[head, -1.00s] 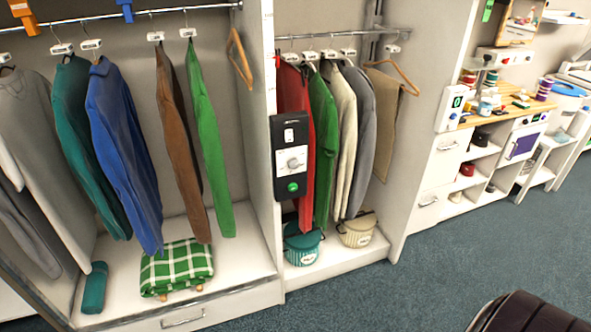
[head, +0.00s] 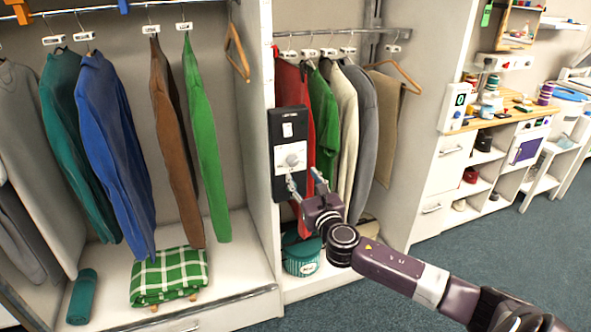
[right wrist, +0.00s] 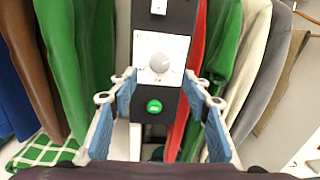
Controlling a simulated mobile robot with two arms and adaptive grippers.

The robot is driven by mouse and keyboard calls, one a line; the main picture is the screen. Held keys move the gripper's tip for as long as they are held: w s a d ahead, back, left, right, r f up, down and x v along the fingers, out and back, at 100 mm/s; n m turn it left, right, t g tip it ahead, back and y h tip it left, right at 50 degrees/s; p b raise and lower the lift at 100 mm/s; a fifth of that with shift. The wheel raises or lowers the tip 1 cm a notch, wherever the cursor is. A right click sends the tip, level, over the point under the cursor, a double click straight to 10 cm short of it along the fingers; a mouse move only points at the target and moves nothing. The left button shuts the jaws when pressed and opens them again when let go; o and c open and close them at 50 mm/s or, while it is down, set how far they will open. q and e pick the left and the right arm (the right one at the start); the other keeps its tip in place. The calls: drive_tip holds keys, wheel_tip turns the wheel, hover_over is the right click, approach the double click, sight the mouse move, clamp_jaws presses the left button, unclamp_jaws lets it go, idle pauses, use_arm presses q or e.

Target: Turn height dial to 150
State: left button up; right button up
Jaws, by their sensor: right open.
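The height dial (head: 293,160) is a round grey-white knob on a white plate. The plate is set in a black control panel (head: 277,128) fixed to the front edge of the wardrobe's divider. In the right wrist view the dial (right wrist: 160,62) is upper middle, with a green button (right wrist: 154,106) below it. My right gripper (head: 305,181) is open and empty, just in front of the panel and below the dial. Its blue-padded fingers (right wrist: 160,88) stand either side of the button and do not touch the dial. The dial's scale is too small to read. My left gripper is not in view.
Red (head: 288,85) and green (head: 326,125) garments hang close to the panel's right. A green garment (head: 203,145) hangs left of the divider. Open floor (head: 480,265) lies to the right.

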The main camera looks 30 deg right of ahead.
sight(293, 162)
drive_tip(key=shift+x, duration=3.8)
drive_tip(key=shift+f, duration=0.15)
drive_tip(key=c, duration=1.2)
drive_tip(key=shift+o, duration=0.2)
